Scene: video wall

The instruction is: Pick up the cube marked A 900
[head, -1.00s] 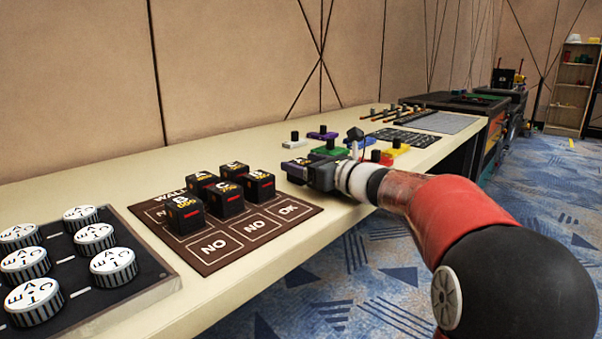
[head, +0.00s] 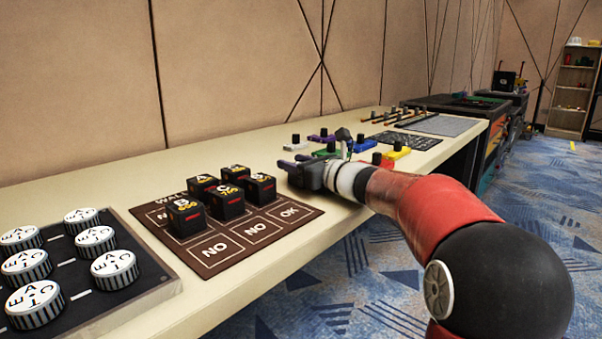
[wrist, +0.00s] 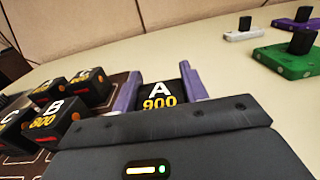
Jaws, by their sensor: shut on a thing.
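The cube marked A 900 (wrist: 160,99) is black with white and yellow print. In the wrist view it sits between the two purple fingers of my gripper (wrist: 157,88), which is shut on it. Its lower part is hidden by the gripper body, so I cannot tell whether it touches the table. In the head view my gripper (head: 288,166) is low over the table, just right of the dark mat (head: 238,262); the held cube cannot be made out there.
Several other black cubes (head: 227,203) stand on the mat left of my gripper. A tray of round white-topped pieces (head: 95,240) is at the left. Colored blocks with black knobs, one green (wrist: 285,62), lie beyond my gripper. The wall (head: 230,70) runs behind the table.

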